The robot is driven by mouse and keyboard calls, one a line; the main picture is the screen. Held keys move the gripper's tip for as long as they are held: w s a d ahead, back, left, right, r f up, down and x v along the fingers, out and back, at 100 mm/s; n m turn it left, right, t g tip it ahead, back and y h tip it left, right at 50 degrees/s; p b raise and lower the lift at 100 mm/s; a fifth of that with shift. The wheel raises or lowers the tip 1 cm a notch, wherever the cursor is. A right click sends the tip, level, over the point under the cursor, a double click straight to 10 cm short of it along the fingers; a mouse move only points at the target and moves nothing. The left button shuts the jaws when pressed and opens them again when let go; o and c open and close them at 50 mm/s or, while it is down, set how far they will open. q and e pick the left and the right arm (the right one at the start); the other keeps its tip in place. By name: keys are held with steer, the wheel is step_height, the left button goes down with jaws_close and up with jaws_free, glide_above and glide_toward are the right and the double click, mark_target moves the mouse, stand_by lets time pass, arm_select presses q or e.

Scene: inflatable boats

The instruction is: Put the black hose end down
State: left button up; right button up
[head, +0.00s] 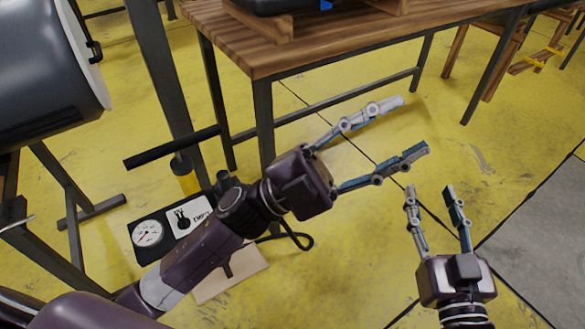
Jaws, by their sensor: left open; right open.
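A black hose (305,242) shows as a short curved loop near the floor, just below my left wrist. Most of it is hidden behind my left arm, and I cannot tell which part is its end. My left gripper (413,124) is open and empty, its fingers spread wide and pointing right in front of the wooden table. My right gripper (429,190) is open and empty at the lower right, its fingers pointing up the picture. The hose is apart from the fingers of both grippers.
A foot or hand pump with a black T-handle (172,148) and a round gauge (148,233) stands on the yellow floor, partly behind my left arm. A wooden table (330,45) carries a dark case. A large grey cylinder (45,70) is at upper left.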

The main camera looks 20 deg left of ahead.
arm_select(q)
steer(key=w+a+f+n+t+y, duration=0.35)
steer(key=a+n+t+y, duration=0.25)
steer(key=n+y, duration=0.25)
steer(key=w+a+f+n+t+y, duration=0.2)
steer(key=a+f+n+t+y, duration=0.4)
steer(key=n, duration=0.4)
steer(key=s+a+f+n+g+y, duration=0.1)
steer(key=a+f+n+g+y, duration=0.2)
steer(key=f, duration=0.4)
steer(key=shift+n+y, duration=0.35)
steer(key=shift+y, duration=0.5)
steer(key=shift+g, duration=0.3)
